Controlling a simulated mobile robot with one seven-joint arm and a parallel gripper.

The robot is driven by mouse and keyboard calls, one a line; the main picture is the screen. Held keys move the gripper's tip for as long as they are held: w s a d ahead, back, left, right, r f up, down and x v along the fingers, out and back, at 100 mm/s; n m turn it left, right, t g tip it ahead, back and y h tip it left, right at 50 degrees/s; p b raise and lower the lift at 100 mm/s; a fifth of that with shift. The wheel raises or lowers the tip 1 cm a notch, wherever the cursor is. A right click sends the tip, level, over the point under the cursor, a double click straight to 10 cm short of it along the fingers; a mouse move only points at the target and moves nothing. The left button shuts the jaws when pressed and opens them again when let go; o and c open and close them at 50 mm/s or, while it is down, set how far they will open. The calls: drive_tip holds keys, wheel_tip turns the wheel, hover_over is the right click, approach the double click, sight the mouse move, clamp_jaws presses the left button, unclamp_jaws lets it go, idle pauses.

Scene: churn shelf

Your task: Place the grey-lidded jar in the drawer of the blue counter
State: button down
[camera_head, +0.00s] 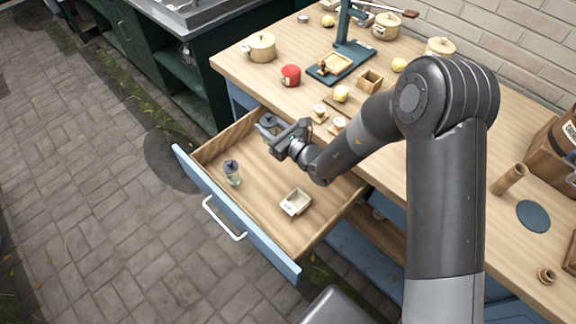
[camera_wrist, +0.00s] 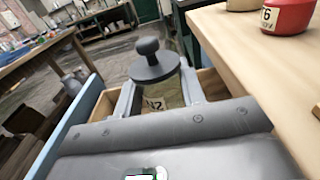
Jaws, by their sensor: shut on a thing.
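The grey-lidded jar (camera_wrist: 154,64) is between the fingers of my gripper (camera_wrist: 160,94) in the wrist view. It has a round knob on its lid, a clear yellowish body and a label. My gripper (camera_head: 270,132) is shut on it, and the jar (camera_head: 268,120) shows partly behind the fingers in the head view. They are over the back left of the open drawer (camera_head: 262,218) of the blue counter. I cannot tell whether the jar touches the drawer floor. A second dark-lidded glass jar (camera_head: 232,173) stands in the drawer near its front.
A small pale box (camera_head: 295,202) lies in the drawer, with bare floor around it. The wooden countertop (camera_head: 235,63) holds a red tin (camera_head: 290,75), a lidded pot (camera_head: 262,47) and a green stand (camera_head: 345,62). The drawer front (camera_head: 240,222) has a white handle.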

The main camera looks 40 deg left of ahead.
wheel_tip(320, 180, down, 10)
drive_tip(key=shift+r, duration=0.1)
idle(0.4)
drive_tip(key=shift+f, duration=0.55)
drive_tip(key=shift+f, duration=0.1)
drive_tip(key=c, duration=0.9)
unclamp_jaws()
